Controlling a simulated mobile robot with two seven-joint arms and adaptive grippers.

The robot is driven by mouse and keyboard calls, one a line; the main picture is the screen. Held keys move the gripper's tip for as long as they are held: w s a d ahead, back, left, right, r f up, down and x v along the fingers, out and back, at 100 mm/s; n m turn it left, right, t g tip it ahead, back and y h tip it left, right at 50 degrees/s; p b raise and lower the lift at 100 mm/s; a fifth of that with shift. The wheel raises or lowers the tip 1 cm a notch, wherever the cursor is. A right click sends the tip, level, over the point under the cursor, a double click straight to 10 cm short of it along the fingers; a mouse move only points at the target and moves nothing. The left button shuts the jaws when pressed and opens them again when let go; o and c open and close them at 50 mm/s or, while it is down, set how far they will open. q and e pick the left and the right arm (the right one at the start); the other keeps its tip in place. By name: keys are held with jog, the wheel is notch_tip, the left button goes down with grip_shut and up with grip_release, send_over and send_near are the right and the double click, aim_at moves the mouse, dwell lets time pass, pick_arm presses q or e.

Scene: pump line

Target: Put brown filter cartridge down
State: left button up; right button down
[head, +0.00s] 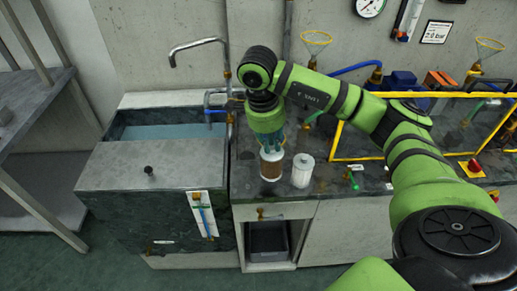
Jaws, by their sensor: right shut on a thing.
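The brown filter cartridge (271,168) has a brown body with white ends. It is upright at the left part of the dark counter, near its front edge. My right gripper (270,146) points down over it and is shut on its top. I cannot tell whether the cartridge's base touches the counter. A white filter cartridge (302,171) stands upright just to the right, apart from the brown one. My left gripper is not in view.
A water tank (160,132) with a grey lid (152,166) stands left of the counter (335,180). A yellow frame (338,140), green-handled valve (352,180) and pipework lie to the right. A grey bin (268,240) sits in the opening below.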

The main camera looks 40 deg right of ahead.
jog(key=w+a+f+p, duration=0.2)
jog(key=w+f, duration=0.1)
jog(key=f, duration=0.3)
jog(key=shift+w+f, duration=0.2)
jog(key=shift+w, duration=0.1)
jog(key=shift+f, duration=0.2)
jog(key=c, duration=1.2)
grip_release()
jog(key=shift+r, duration=0.1)
